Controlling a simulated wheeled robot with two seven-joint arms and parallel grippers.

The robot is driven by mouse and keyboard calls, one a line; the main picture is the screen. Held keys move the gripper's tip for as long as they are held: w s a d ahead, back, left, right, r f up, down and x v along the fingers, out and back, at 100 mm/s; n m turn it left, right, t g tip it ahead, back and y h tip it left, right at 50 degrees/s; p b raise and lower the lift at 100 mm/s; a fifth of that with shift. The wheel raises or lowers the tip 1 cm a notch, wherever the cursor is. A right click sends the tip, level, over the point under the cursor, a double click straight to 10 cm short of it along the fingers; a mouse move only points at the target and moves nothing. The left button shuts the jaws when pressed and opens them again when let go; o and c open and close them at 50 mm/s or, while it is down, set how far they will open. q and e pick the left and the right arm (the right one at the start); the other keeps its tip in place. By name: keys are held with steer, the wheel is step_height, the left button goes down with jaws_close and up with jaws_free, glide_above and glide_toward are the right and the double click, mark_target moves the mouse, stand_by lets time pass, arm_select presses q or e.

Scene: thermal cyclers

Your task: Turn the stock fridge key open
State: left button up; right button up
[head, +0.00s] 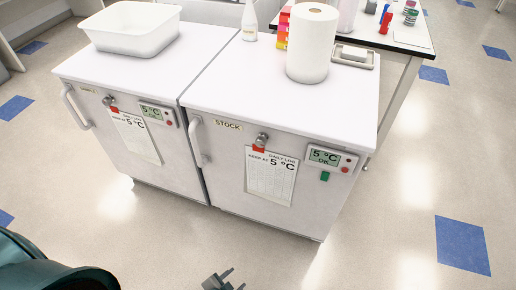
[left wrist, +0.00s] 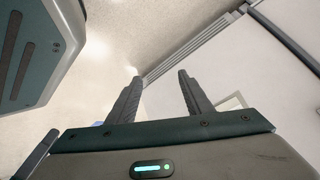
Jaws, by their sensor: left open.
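The stock fridge (head: 290,115) is the right one of two white under-counter fridges in the head view, with a "STOCK" label (head: 228,125). Its key lock (head: 262,139) is a small silver piece at the top of the door, above a red tag and the daily log sheet (head: 270,177). The fridge door looks shut. Which way the key points is too small to tell. My left gripper (head: 224,280) is at the bottom edge of the head view, below and in front of the fridge, apart from it. In the left wrist view its two fingers (left wrist: 158,98) are spread and empty. My right gripper is not seen.
The left fridge (head: 130,125) stands beside it with a white tub (head: 131,28) on top. A paper roll (head: 311,44) stands on the stock fridge. A door handle (head: 197,143) and a display (head: 325,158) flank the lock. The floor in front is clear.

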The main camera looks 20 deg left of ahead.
mark_target(260, 144)
arm_select(q)
steer(key=w+a+r+m+t+y+b, duration=0.1)
steer(key=w+r+m+t, duration=0.2)
steer(key=w+r+m, duration=0.5)
steer(key=w+a+r+m+t+b, duration=0.15)
steer(key=w+r+m, duration=0.25)
steer(key=r+m, duration=0.6)
step_height(260, 144, up, 21)
steer(key=w+m+t, duration=0.2)
steer(key=m+t, duration=0.3)
steer(key=m, duration=0.6)
steer(key=shift+w+d+r+t, duration=0.25)
steer(key=shift+d+t, duration=0.1)
steer(key=shift+d, duration=0.1)
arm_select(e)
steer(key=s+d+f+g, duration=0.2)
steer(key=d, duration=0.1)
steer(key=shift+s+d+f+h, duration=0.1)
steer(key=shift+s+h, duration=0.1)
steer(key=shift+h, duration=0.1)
arm_select(q)
steer(key=shift+w, duration=0.15)
